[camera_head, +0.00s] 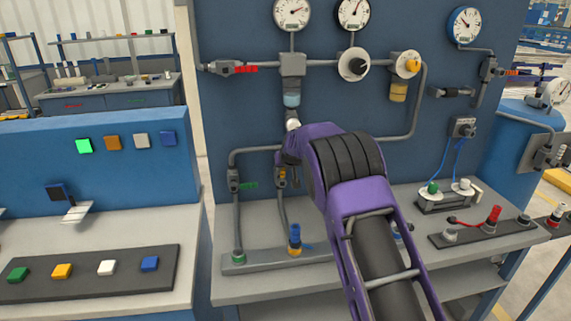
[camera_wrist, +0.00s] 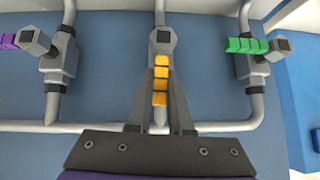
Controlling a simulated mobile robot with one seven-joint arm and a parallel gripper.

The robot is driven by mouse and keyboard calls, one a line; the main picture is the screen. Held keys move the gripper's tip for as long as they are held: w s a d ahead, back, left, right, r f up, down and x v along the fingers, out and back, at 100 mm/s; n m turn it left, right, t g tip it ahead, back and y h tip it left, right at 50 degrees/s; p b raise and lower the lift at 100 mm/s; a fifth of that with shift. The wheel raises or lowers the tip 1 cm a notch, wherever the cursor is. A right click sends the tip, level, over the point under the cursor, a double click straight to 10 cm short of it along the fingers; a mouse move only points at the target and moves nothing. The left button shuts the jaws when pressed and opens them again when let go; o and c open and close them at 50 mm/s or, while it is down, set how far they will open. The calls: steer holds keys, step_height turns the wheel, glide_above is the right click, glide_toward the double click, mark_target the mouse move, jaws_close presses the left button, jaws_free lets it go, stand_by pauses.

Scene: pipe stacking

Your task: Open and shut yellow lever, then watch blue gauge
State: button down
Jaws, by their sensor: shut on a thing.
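The yellow lever (camera_wrist: 160,84) sits between my gripper's fingertips (camera_wrist: 160,88) in the wrist view. The gripper is shut on it. The lever lies in line with the upright pipe, its free end toward my palm. In the head view only a small part of the yellow lever (camera_head: 282,178) shows at the left of my purple wrist, which hides most of the gripper. The blue-rimmed gauge (camera_head: 465,24) hangs at the upper right of the panel. Its needle seems to point to the upper left, but its scale is too small to read.
A green lever (camera_wrist: 247,46) is to the right of my gripper and a purple lever (camera_wrist: 9,41) to the left, both across their pipes. White gauges (camera_head: 292,12) sit above. Bench fittings (camera_head: 295,238) stand below my arm. A button panel (camera_head: 107,268) is at left.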

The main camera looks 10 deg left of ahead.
steer(key=shift+s+a+h+p, duration=0.1)
steer(key=shift+a+h+p, duration=0.15)
steer(key=shift+h+p, duration=0.05)
steer(key=shift+f+n, duration=0.15)
steer(key=shift+n, duration=0.15)
steer(key=c, duration=0.8)
jaws_free()
steer(key=shift+r, duration=0.2)
steer(key=shift+s+r, duration=0.15)
steer(key=shift+s, duration=0.05)
steer(key=v, duration=1.6)
steer(key=shift+s+d+b, duration=0.15)
steer(key=shift+s+b, duration=0.15)
steer(key=shift+s, duration=0.15)
